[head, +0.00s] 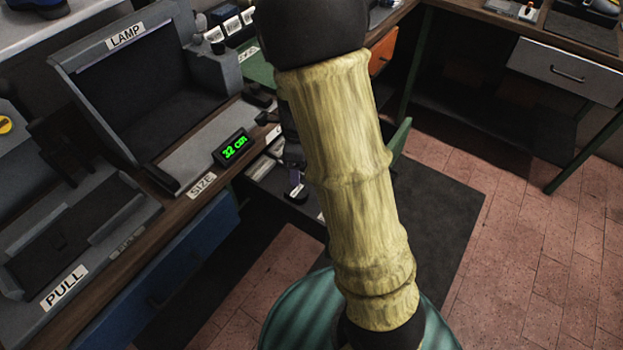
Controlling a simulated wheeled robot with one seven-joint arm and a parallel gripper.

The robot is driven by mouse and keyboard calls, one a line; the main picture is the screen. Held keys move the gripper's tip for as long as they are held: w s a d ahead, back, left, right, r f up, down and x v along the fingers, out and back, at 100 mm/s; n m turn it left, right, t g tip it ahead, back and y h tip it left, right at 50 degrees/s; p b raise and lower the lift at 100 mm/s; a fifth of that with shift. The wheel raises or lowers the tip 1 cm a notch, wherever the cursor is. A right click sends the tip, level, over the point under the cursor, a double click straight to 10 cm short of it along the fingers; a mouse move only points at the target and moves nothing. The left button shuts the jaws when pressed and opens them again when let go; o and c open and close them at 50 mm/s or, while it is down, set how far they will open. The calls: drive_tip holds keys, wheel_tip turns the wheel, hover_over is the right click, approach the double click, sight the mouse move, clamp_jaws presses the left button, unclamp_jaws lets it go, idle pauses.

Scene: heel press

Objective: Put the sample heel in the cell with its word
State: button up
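I cannot make out the sample heel in the head view. My own arm, a thick pale bamboo-like link with dark joints, crosses the middle of the picture and covers much behind it. My gripper cannot be made out. Small dark parts show along the arm's left edge, but what they are is unclear. A display (234,147) reads "32 cm" in green above a SIZE label (202,186). Part of a rack with pale slots (262,166) shows left of the arm, and its words are not readable.
A grey LAMP box (62,68) stands on the left bench. A grey unit labelled PULL (64,287) is in front of it, above a blue drawer (165,270). Another bench with a grey drawer (566,72) is at right. Pink tiled floor (540,240) lies clear at right.

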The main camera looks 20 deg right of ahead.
drive_tip(key=s+r+n+t, duration=0.1)
drive_tip(key=s+r+n, duration=0.2)
drive_tip(key=s+n, duration=0.3)
drive_tip(key=s+r+n+t, duration=0.1)
drive_tip(key=s+r+n, duration=0.2)
drive_tip(key=n, duration=1.4)
drive_tip(key=shift+s, duration=1.35)
drive_tip(key=shift+c, duration=0.4)
